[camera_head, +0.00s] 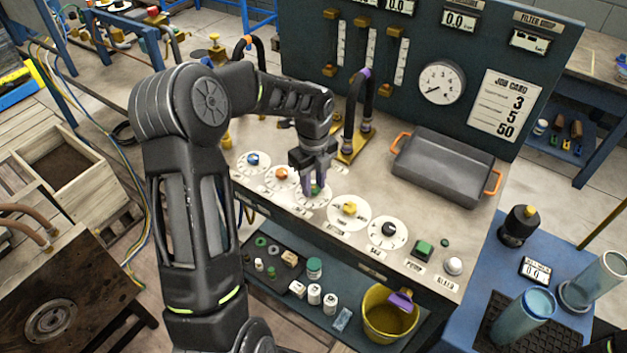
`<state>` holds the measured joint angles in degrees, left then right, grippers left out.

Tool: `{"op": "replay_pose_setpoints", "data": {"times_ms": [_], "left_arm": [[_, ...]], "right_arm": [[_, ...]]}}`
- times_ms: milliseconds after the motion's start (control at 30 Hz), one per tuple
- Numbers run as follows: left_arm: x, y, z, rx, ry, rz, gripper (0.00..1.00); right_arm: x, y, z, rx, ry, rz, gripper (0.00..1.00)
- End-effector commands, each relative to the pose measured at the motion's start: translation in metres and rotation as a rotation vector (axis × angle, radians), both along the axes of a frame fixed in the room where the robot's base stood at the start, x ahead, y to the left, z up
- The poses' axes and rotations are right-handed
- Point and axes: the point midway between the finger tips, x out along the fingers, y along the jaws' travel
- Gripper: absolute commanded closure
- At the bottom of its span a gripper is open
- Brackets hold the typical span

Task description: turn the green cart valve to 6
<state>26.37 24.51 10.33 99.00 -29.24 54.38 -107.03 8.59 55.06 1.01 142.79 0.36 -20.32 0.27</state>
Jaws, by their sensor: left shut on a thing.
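The green cart valve (316,190) is a small green knob on a round white dial (312,203) on the bench top. My left gripper (316,183) reaches down over it from above, its fingers shut around the knob. The fingers hide most of the knob and part of the dial, so I cannot read where its pointer stands. My right gripper is not in this view.
Beside it are dials with blue (252,159), orange (281,173), yellow (350,208) and black (389,228) knobs. A grey tray (444,172) with orange handles sits at the back right. A job card (506,105) on the panel reads 3, 5, 50. Hoses (357,100) rise behind my gripper.

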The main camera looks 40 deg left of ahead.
Motion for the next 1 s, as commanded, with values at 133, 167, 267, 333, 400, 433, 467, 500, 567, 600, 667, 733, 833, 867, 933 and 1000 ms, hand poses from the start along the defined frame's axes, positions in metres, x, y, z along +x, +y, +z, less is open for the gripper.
{"op": "replay_pose_setpoints", "data": {"times_ms": [133, 167, 267, 333, 400, 433, 467, 500, 567, 600, 667, 733, 833, 867, 933, 1000], "left_arm": [[0.000, 0.000, 0.001, 0.000, 0.001, -0.136, 1.00], [0.000, 0.001, 0.001, 0.000, 0.001, -0.162, 1.00], [0.000, 0.001, 0.001, 0.001, 0.002, -0.247, 1.00], [0.000, 0.001, 0.001, 0.000, 0.002, -0.302, 1.00], [0.000, 0.001, 0.001, 0.000, 0.001, -0.348, 1.00], [0.000, 0.000, 0.001, 0.000, 0.001, -0.368, 1.00], [0.000, 0.000, 0.001, 0.000, 0.001, -0.383, 1.00], [0.000, 0.000, 0.001, 0.000, 0.001, -0.405, 1.00], [0.000, 0.000, 0.001, 0.000, 0.000, -0.431, 1.00], [0.000, 0.000, 0.000, 0.000, 0.000, -0.444, 1.00], [0.000, 0.000, 0.000, 0.000, 0.000, -0.462, 1.00], [0.000, 0.000, 0.000, 0.001, 0.000, -0.476, 1.00], [0.000, 0.000, 0.000, 0.001, 0.000, -0.487, 1.00], [0.000, 0.000, 0.000, 0.001, 0.000, -0.489, 1.00], [0.000, 0.000, 0.000, 0.001, 0.000, -0.491, 1.00], [0.000, 0.000, 0.000, 0.001, 0.000, -0.491, 1.00]], "right_arm": [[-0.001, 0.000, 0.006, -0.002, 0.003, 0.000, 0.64], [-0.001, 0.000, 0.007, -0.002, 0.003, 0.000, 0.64], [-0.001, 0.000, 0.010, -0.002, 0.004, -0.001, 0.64], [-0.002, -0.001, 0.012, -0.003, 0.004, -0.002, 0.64], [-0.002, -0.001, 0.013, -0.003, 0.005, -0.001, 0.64], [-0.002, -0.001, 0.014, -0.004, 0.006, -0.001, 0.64], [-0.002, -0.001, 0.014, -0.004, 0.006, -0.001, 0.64], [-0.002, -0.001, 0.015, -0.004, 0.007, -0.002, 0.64], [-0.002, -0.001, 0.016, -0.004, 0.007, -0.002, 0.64], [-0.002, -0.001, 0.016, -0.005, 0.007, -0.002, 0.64], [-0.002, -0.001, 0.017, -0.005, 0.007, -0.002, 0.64], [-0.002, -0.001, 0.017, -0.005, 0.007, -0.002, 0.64], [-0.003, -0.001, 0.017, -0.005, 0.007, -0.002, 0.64], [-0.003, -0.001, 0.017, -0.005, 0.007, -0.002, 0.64], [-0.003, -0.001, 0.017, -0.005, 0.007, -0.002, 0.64], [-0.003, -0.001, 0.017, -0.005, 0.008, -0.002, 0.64]]}}
